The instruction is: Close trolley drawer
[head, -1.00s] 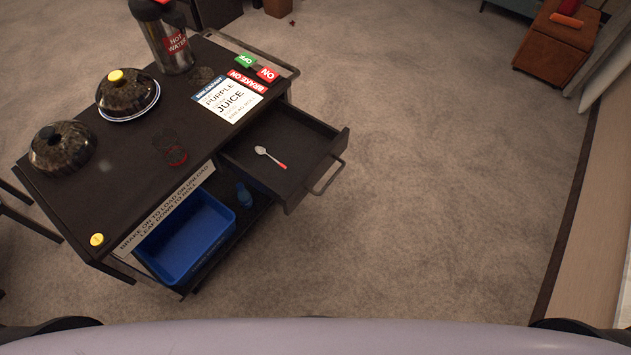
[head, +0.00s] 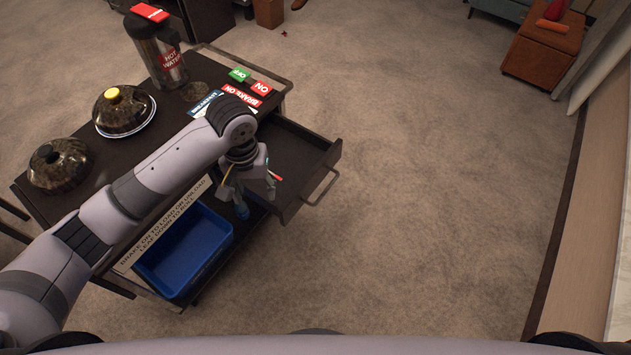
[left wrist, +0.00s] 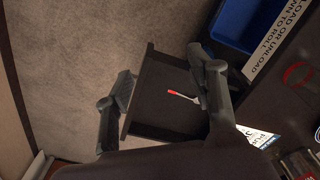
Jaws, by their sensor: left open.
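The dark trolley (head: 110,180) stands at the left in the head view. Its drawer (head: 305,150) is pulled out to the right, with a bar handle (head: 322,187) on its front. A spoon with a red handle tip (left wrist: 183,96) lies inside the drawer. In the head view my left arm reaches across the trolley top, and my left gripper (head: 247,192) is over the near side of the drawer. In the left wrist view its fingers (left wrist: 160,88) are spread and empty, with the drawer between them. My right gripper is not in view.
A blue bin (head: 185,250) sits on the trolley's lower shelf. A hot water jug (head: 157,55) and two domed covers, one here (head: 122,108) and one here (head: 57,165), stand on top. Carpet right of the drawer is clear.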

